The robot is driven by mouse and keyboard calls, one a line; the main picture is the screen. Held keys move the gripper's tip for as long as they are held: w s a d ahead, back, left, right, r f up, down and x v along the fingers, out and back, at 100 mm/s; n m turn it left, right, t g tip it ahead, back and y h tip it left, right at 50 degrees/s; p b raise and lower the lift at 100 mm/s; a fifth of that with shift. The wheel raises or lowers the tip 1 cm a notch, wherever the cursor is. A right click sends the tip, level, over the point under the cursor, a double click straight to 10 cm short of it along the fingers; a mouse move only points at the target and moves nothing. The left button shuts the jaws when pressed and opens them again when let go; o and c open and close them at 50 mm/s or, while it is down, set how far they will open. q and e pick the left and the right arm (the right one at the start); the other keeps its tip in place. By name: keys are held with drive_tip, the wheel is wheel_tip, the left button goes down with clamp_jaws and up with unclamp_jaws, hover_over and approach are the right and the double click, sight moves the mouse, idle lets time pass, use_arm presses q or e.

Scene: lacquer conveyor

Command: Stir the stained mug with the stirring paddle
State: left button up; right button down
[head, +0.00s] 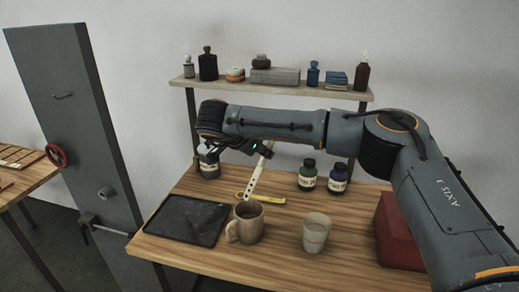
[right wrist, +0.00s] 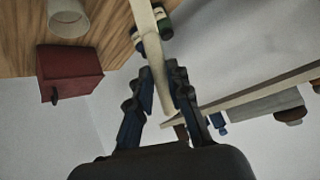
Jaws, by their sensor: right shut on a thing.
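The stirring paddle (head: 255,180) is a pale flat stick with holes, tilted, its lower end just above or behind the rim of the brownish mug. I cannot tell whether the tip is over the opening. That mug (head: 247,228), likely the stained one, stands upright on the table with its handle to the left; its inside is mostly hidden. My right gripper (head: 262,149) is shut on the paddle's upper part. In the right wrist view, the paddle (right wrist: 149,35) runs out between the fingers of the right gripper (right wrist: 160,85). My left gripper is not in view.
A grey cup (head: 316,235) stands right of the mug. A dark tray (head: 187,221) lies left, a yellow strip (head: 271,200) behind. Green (head: 308,178) and blue (head: 338,180) jars stand at the back, a red box (head: 395,235) at right. A loaded shelf (head: 290,89) is above.

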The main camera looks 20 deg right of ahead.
use_arm(q)
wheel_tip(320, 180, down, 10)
drive_tip(key=b, duration=0.9)
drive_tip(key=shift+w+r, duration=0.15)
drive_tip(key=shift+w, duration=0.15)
use_arm(e)
wheel_tip(320, 180, down, 15)
drive_tip(key=a, duration=0.1)
drive_tip(key=shift+a+f, duration=0.1)
drive_tip(key=shift+a, duration=0.1)
